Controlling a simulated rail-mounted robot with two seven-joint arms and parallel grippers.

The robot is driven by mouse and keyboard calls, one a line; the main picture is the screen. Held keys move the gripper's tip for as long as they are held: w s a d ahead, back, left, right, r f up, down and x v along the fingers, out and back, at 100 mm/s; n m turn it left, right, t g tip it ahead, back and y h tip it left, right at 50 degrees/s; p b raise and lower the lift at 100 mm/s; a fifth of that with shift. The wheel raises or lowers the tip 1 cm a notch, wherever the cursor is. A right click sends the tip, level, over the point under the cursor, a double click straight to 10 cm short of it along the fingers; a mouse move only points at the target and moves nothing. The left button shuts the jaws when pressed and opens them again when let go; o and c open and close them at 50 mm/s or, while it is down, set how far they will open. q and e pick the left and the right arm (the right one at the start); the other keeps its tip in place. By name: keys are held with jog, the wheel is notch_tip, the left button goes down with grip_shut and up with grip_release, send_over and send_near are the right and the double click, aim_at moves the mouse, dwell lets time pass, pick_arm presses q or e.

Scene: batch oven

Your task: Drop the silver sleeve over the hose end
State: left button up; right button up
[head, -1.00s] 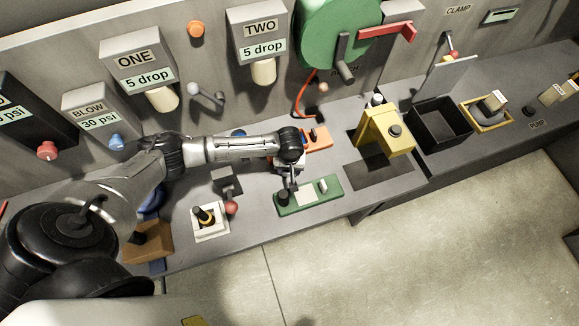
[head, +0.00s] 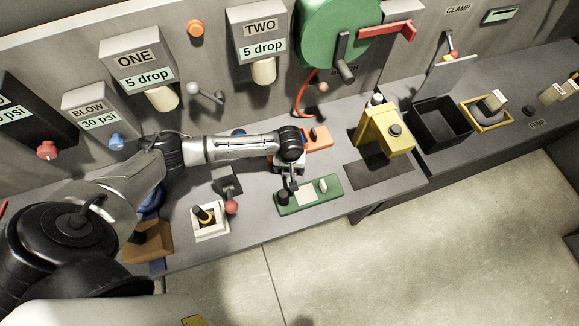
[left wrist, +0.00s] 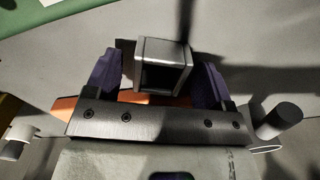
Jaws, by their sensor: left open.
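My left gripper (head: 291,184) points down over the counter beside the green base. In the left wrist view, a silver square sleeve (left wrist: 146,47) sits between the two dark purple finger pads. Its open hollow end faces the camera. The fingers are open, one on each side of it; I cannot tell whether either pad touches it. In the head view my gripper hides the sleeve. An orange-red hose (head: 299,101) hangs from the green reel down to the counter, near the orange block (head: 319,137). I cannot make out its end clearly. My right gripper is not in view.
The green base (head: 329,195) with small parts lies at the counter's front edge. A yellow stand (head: 370,125) and a black bin (head: 432,116) are to the right. A white box (head: 211,233) and a red-knobbed lever (head: 231,207) are left of my gripper.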

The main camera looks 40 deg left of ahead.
pick_arm(q)
notch_tip(320, 180, up, 11)
jog(key=shift+f+p, duration=0.15)
jog(key=shift+p, duration=0.25)
jog(key=shift+r, duration=0.6)
jog(key=shift+c, duration=1.1)
